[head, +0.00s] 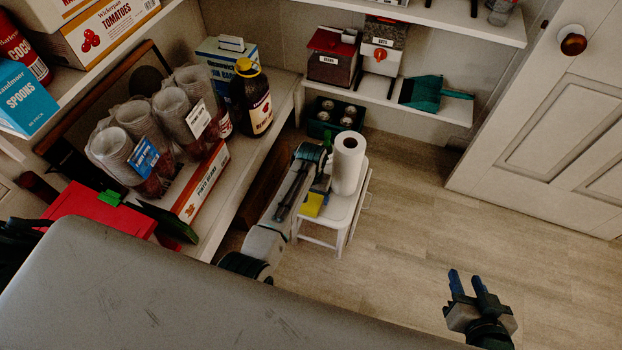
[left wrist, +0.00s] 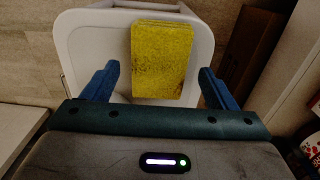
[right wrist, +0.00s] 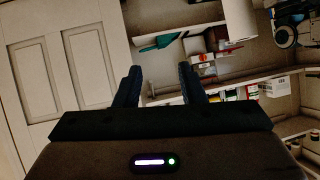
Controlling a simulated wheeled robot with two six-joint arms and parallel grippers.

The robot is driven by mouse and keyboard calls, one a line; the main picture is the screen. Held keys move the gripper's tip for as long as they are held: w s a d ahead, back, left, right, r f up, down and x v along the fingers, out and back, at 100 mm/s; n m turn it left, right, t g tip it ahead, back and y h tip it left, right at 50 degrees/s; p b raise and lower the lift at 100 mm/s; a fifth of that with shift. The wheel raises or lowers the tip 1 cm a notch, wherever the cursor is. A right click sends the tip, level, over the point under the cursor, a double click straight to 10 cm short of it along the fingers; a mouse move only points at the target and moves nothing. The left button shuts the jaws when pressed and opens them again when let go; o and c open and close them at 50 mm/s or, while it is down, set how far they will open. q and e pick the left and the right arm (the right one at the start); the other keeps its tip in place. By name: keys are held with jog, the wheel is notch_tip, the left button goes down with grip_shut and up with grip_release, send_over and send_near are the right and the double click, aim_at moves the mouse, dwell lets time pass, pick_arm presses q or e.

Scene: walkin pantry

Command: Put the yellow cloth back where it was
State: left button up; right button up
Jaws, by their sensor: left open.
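The yellow cloth (head: 312,205) lies flat, folded into a rectangle, on the seat of a white stool (head: 339,209). In the left wrist view the cloth (left wrist: 161,59) is on the white seat (left wrist: 95,40), near one edge. My left gripper (head: 320,188) is over the stool, pointing down at the cloth. Its blue fingers (left wrist: 158,70) are apart with the cloth showing between and beyond them; I cannot tell whether they touch it. My right gripper (head: 465,276) is open and empty over the floor at lower right. Its fingers also show apart in the right wrist view (right wrist: 160,69).
A white paper roll (head: 347,163) stands on the stool, close to my left gripper. The left shelf holds stacked cups (head: 136,118), a brown bottle (head: 251,97) and a red box (head: 98,211). A white door (head: 556,120) is at right. The floor (head: 415,220) between is clear.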

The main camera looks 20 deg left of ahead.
aim_at(311, 199)
pick_arm(q)
jog(key=shift+r, duration=0.75)
notch_tip(311, 199, up, 9)
jog(key=p, duration=0.3)
jog(key=s+a+f+t, duration=0.1)
jog(key=s+a+t, duration=0.35)
jog(key=s, duration=0.85)
jog(key=s+a+r+t+h, duration=0.1)
jog(key=s+a+r+t, duration=0.1)
jog(key=s+r, duration=1)
jog(key=shift+s+a+r+t, duration=0.15)
jog(key=shift+s+r+t, duration=0.25)
jog(key=shift+s+t, duration=0.45)
pick_arm(e)
jog(key=s+g, duration=0.2)
jog(key=s+f+g, duration=0.1)
jog(key=shift+s+d+f+n+g, duration=0.1)
jog(key=shift+s+d+n+g, duration=0.2)
jog(key=shift+n+g, duration=0.1)
